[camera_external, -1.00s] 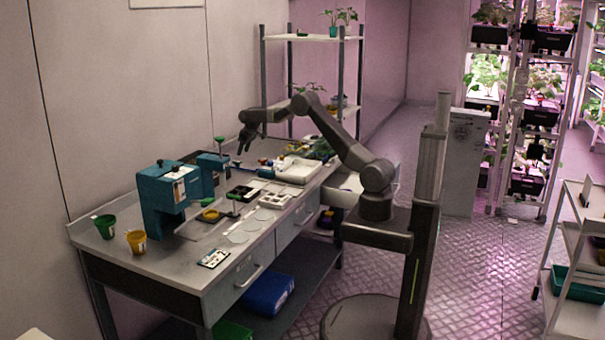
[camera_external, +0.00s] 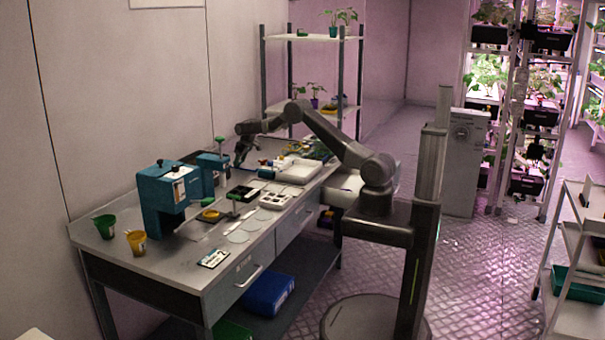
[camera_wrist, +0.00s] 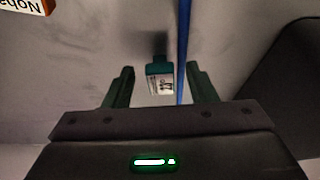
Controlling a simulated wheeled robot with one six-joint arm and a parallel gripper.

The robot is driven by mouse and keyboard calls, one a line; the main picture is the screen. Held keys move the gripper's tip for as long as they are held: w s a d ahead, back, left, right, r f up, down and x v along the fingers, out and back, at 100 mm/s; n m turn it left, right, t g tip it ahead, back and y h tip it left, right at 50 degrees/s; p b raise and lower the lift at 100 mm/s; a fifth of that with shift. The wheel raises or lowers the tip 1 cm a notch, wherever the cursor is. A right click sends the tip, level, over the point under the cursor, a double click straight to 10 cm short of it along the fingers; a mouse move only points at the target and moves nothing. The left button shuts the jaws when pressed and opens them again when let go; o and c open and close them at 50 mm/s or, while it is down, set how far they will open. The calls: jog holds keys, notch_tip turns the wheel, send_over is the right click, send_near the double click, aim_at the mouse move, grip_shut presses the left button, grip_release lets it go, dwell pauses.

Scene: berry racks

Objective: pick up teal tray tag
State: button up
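The teal tray tag (camera_wrist: 160,80) shows in the wrist view, a small teal piece with a white printed label. It lies between the two fingers of my gripper (camera_wrist: 160,82), with a gap on each side. My gripper is open and touches neither side of the tag. In the external view my gripper (camera_external: 239,160) points down low over the back part of the workbench. The tag cannot be made out clearly there.
A thin blue rod (camera_wrist: 183,50) runs close beside the tag, between it and the right finger. An orange-edged label (camera_wrist: 28,5) is at the top left. A white tray (camera_external: 298,171) and a teal machine (camera_external: 165,197) stand on the workbench (camera_external: 180,270).

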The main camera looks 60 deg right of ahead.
jog(key=c, duration=0.9)
jog(key=shift+r, duration=0.1)
